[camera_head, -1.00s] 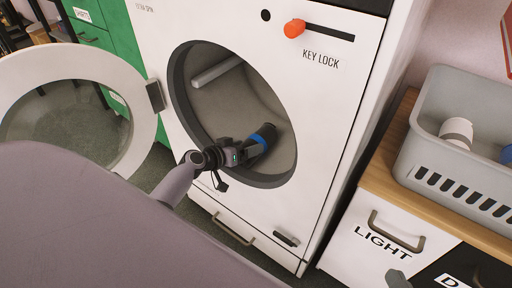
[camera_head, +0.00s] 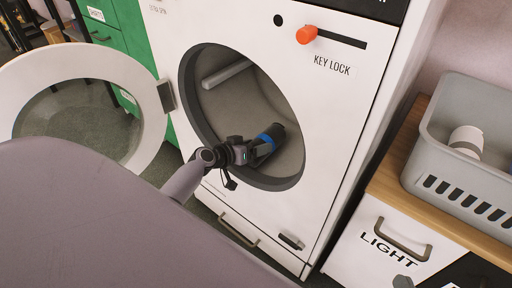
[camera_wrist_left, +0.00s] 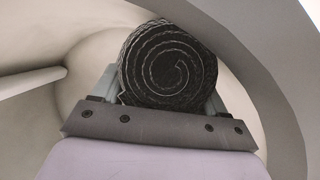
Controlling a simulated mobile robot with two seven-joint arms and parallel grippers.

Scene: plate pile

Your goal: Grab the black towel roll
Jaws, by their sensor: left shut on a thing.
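The black towel roll (camera_head: 277,135) has a blue band and lies inside the drum of the white washing machine (camera_head: 318,150). Its spiral end (camera_wrist_left: 168,65) faces the camera in the left wrist view. My left gripper (camera_head: 262,148) reaches in through the round door opening and is shut on the roll, with one finger on each side of it. In the left wrist view the fingers (camera_wrist_left: 165,95) are partly hidden behind the roll's end. My right gripper is not in view.
The washer's round door (camera_head: 150,120) stands open to the left. A grey basket (camera_head: 430,165) with a white roll (camera_head: 466,140) stands on a wooden-topped cabinet (camera_head: 385,185) at the right. A green cabinet (camera_head: 115,35) stands behind the door.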

